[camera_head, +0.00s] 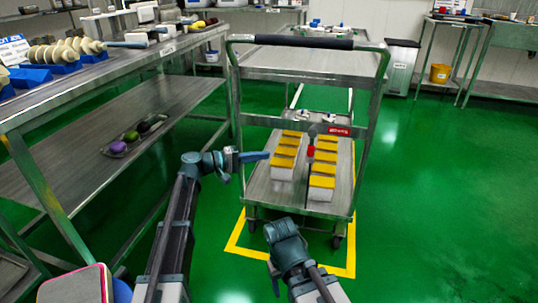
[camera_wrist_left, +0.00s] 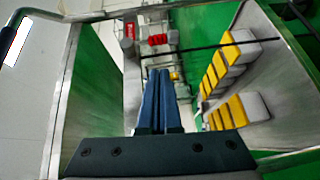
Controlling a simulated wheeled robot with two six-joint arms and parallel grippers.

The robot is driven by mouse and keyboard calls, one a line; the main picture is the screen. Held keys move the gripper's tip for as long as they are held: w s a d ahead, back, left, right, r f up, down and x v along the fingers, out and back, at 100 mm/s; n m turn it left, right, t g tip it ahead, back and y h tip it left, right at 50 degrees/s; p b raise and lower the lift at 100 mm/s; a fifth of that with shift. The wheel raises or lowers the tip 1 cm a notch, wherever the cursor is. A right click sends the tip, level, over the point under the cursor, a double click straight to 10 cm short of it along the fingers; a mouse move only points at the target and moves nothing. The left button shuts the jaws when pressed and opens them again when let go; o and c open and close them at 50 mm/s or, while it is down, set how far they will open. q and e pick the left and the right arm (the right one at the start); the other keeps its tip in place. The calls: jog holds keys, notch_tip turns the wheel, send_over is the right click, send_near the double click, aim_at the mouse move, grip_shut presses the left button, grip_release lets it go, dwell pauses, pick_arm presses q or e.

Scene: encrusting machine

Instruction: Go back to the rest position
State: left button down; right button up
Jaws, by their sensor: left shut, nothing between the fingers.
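My left gripper (camera_head: 265,156) points right in the head view, in front of the cart's left upright. In the left wrist view its two blue fingers (camera_wrist_left: 155,100) lie together, shut and empty. My right arm (camera_head: 286,245) shows at the bottom centre of the head view, in front of the cart, but no gripper fingers show on it.
A steel cart (camera_head: 260,212) stands ahead with a handle (camera_head: 303,41) and rows of yellow-topped white boxes (camera_head: 285,155) on its lower deck. A steel table (camera_head: 120,70) with a lower shelf stands left. Green floor (camera_head: 440,200) is clear on the right.

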dwell(0.3)
pick_arm(q)
jog(key=s+d+f+m+g+y+p, duration=0.25)
jog(key=s+f+y, duration=0.2)
jog(key=s, duration=0.55)
jog(key=s+d+f+m+g+y+p, duration=0.25)
jog(key=s+f+y, duration=0.2)
jog(key=s, duration=0.55)
jog(key=s+a+f+m+y+p, duration=0.1)
jog(key=s+a+y+p, duration=0.3)
jog(key=s, duration=0.3)
jog(key=s+a+m+y+p, duration=0.1)
jog(key=s+a+y, duration=0.35)
jog(key=s, duration=0.25)
notch_tip(320, 180, up, 38)
jog(key=a+p, duration=0.1)
jog(key=p, duration=3.7)
jog(key=shift+a+g, duration=0.25)
jog(key=shift+g, duration=0.05)
